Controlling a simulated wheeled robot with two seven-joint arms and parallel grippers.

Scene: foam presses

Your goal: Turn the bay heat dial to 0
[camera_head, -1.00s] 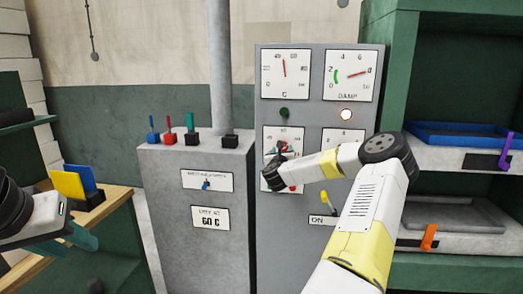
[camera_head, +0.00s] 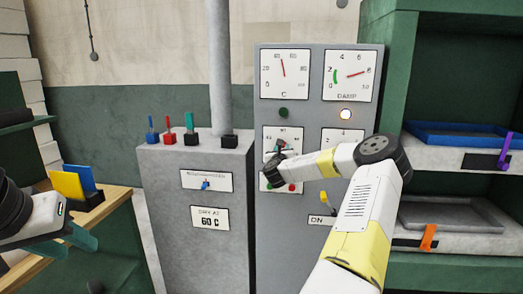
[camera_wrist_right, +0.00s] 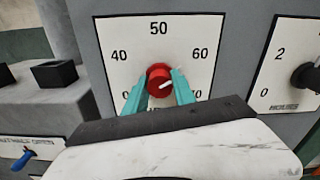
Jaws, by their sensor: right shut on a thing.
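The red dial knob (camera_wrist_right: 159,79) sits on a white scale plate (camera_wrist_right: 205,35) marked 40, 50 and 60, with other numbers partly cut off. A short white mark shows on the right part of the knob. My right gripper (camera_wrist_right: 160,88) is shut on the knob, with one teal finger on each side of it. In the head view my right gripper (camera_head: 279,152) covers much of this plate on the grey panel, below the C gauge. My left gripper (camera_head: 80,237) is at the left edge, over the wooden bench and away from the panel; its jaw gap is unclear.
Two gauges (camera_head: 285,75) sit above the dial, with a green and a lit lamp. A second dial with a black knob (camera_wrist_right: 306,76) is close on the right. A lever switch (camera_head: 325,203) and a grey cabinet (camera_head: 190,260) with coloured levers stand nearby.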

